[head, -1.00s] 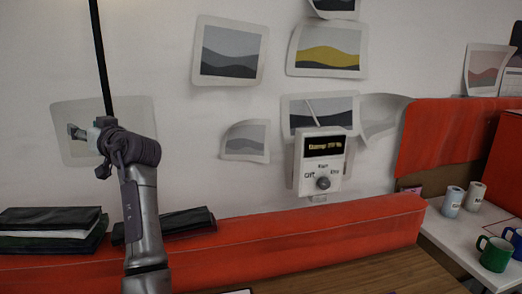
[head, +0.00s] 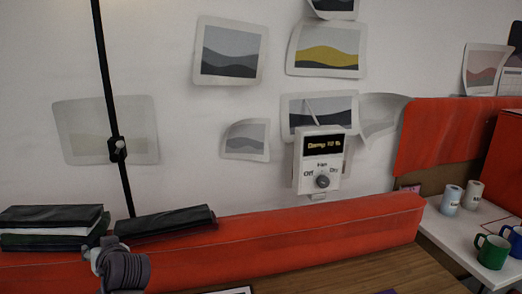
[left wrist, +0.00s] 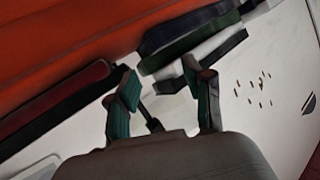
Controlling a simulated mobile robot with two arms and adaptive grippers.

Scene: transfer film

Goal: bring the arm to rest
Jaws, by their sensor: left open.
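Beyond the fingers are the dark folded stack (left wrist: 190,45) and the red surface (left wrist: 70,40). My right gripper is in neither view.
A white control box (head: 321,160) with a lit display and round knob hangs on the wall. A black pole (head: 107,85) stands at left. Dark folded items (head: 50,218) lie on the red ledge (head: 330,228). Mugs (head: 493,251) and rolls stand on a white table at right.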

